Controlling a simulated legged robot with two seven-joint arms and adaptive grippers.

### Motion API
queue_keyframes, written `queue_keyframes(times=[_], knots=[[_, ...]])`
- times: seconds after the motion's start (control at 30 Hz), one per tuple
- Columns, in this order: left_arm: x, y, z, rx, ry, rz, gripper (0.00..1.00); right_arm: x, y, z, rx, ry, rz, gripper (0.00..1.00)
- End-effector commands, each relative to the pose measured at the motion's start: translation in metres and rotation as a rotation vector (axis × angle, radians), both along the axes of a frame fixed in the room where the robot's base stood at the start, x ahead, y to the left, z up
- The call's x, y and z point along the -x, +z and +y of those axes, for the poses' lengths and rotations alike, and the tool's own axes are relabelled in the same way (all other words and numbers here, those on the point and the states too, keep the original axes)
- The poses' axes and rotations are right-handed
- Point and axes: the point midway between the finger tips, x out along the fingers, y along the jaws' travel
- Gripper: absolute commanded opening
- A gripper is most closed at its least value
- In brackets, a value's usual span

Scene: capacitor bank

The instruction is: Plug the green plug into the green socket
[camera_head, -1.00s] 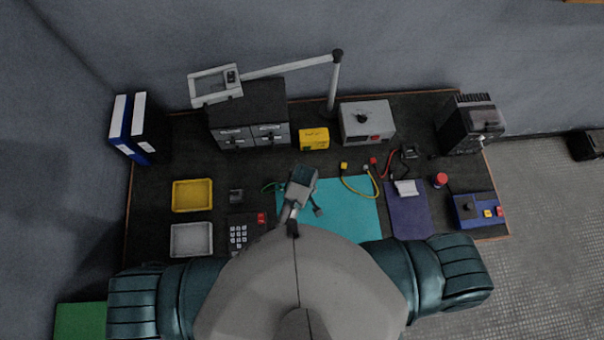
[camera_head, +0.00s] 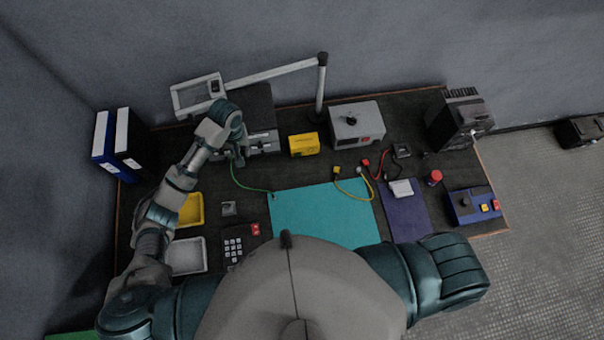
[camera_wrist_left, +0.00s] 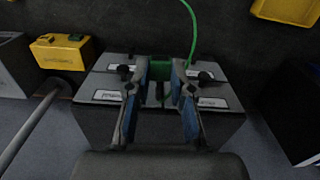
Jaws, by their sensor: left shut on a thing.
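The green cable (camera_wrist_left: 192,30) curves away from the plug. In the head view the plug is hidden by the gripper, and the cable (camera_head: 252,189) runs down to the teal mat. I cannot make out the green socket for certain. My right gripper is out of view.
A yellow box (camera_head: 304,145) stands right of the cabinet, with a grey box (camera_head: 357,124) beyond it. A lamp arm (camera_head: 270,76) crosses above the cabinet. Blue and black binders (camera_head: 115,140) stand at left. The teal mat (camera_head: 325,212) is mostly clear.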

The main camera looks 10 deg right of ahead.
Motion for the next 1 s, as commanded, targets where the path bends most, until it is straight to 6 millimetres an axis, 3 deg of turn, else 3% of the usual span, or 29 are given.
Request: queue_keyframes(times=[0.03, 0.1, 0.33, 0.5, 1.0], knots=[[-0.005, 0.016, 0.020, -0.009, -0.013, -0.010, 0.06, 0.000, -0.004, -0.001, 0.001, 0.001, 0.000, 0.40], [-0.005, 0.038, 0.041, -0.008, -0.032, -0.007, 0.06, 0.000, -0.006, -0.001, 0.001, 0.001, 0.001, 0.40], [0.004, 0.082, 0.083, -0.001, -0.060, 0.000, 0.06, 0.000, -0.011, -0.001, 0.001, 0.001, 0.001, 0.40], [0.007, 0.092, 0.090, 0.001, -0.063, 0.002, 0.06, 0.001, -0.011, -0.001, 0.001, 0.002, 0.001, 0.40], [0.007, 0.091, 0.091, 0.004, -0.064, 0.003, 0.06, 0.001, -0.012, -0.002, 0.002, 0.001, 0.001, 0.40]])
